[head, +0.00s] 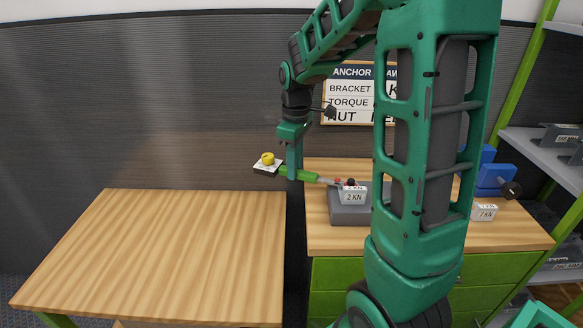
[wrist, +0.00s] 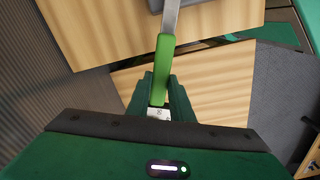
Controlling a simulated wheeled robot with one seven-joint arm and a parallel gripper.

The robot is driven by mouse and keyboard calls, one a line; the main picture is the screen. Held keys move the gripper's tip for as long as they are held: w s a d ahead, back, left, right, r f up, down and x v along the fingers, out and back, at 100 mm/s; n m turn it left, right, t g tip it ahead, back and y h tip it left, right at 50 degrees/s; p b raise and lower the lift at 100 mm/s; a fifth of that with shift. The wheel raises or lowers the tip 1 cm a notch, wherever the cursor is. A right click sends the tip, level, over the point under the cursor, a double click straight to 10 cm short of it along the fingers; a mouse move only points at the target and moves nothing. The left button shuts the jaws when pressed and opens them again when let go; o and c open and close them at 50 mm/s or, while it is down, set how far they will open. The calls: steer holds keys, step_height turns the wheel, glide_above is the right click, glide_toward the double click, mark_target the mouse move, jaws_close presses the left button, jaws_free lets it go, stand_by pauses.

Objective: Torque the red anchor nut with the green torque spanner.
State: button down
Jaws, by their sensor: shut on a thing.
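My gripper (head: 292,172) is shut on the green handle of the torque spanner (head: 308,176), at the right bench's left edge. The spanner lies nearly level, its grey shaft pointing right. In the wrist view the green handle (wrist: 163,62) runs up from between my fingers (wrist: 159,98), and its shaft reaches toward a grey block. In the head view this grey anchor block (head: 345,212) bears a "2 KN" label. A small red part (head: 337,182) and a dark knob show at the spanner's far end. I cannot tell whether the spanner is seated on the red nut.
A white plate with a yellow knob (head: 267,158) shows beside the handle's near end. The left bench (head: 160,250) is bare, with a gap before the right bench (head: 335,167). A blue vise (head: 490,178) and another labelled block (head: 484,211) stand right. My arm hides part of the bench and the wall sign (head: 345,90).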

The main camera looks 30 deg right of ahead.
steer(key=shift+s+a+n, duration=0.15)
steer(key=shift+a+n, duration=0.15)
steer(key=shift+a, duration=0.1)
steer(key=shift+r, duration=0.15)
steer(key=shift+r, duration=1.05)
steer(key=shift+r, duration=1.6)
